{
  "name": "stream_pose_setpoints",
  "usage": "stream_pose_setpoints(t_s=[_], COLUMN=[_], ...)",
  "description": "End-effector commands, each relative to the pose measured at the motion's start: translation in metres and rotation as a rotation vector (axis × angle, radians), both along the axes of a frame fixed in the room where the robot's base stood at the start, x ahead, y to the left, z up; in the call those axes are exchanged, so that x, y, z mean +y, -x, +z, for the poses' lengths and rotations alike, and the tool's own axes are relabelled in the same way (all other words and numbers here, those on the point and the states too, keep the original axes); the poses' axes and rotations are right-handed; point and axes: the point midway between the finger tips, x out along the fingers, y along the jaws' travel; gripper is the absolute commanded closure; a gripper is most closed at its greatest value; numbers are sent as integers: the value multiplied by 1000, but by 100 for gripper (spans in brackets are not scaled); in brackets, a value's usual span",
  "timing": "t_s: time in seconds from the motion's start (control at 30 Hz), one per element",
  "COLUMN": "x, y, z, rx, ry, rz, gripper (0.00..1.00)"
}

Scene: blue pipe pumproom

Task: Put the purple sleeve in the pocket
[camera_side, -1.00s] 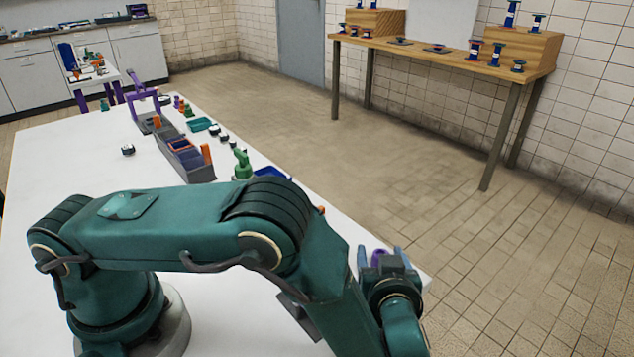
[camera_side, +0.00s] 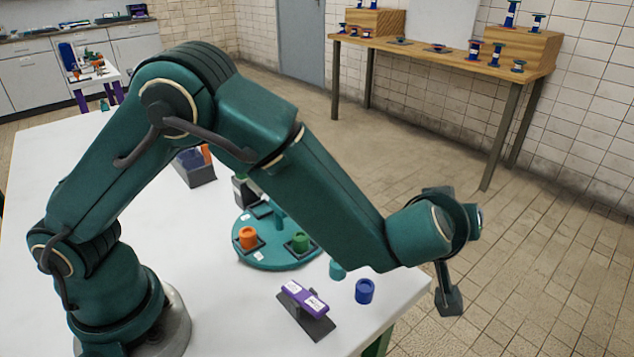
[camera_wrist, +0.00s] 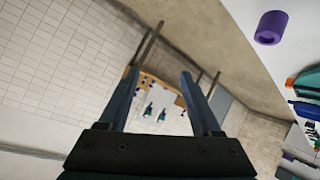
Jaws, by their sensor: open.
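The purple sleeve (camera_wrist: 271,27) is a short hollow cylinder on the white table near its edge, at the upper right of the wrist view. I cannot make it out in the side view. My gripper (camera_wrist: 160,74) is open and empty, its two blue-grey fingers spread and aimed at the far wall, away from the sleeve. In the side view the wrist is raised past the table's right edge; the fingers are barely visible there. A teal round plate (camera_side: 277,262) carries dark square pockets; an orange sleeve (camera_side: 248,238) and a green sleeve (camera_side: 300,242) stand in two. Other pockets are partly hidden by my arm.
A blue cylinder (camera_side: 364,291) and a teal cylinder (camera_side: 337,270) stand near the table's right edge. A purple bar with white labels (camera_side: 304,297) sits on a grey stand. A grey rack (camera_side: 197,172) is further back. A wooden bench (camera_side: 440,52) with spools stands by the wall.

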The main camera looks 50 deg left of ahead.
Motion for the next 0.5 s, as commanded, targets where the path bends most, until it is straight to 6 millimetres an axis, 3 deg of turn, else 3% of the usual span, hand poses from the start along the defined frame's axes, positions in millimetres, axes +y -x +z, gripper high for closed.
stream_pose_setpoints(t_s=[0.03,0.1,0.23,0.37,0.5], x=[0,-3,-1,10,35], y=[-6,-8,8,43,94], z=[26,53,97,123,127], rx=[-20,-33,-37,-4,84], ry=[57,114,168,156,81], rz=[-59,-160,-341,-500,-622], gripper=[34,34,34,34,34])
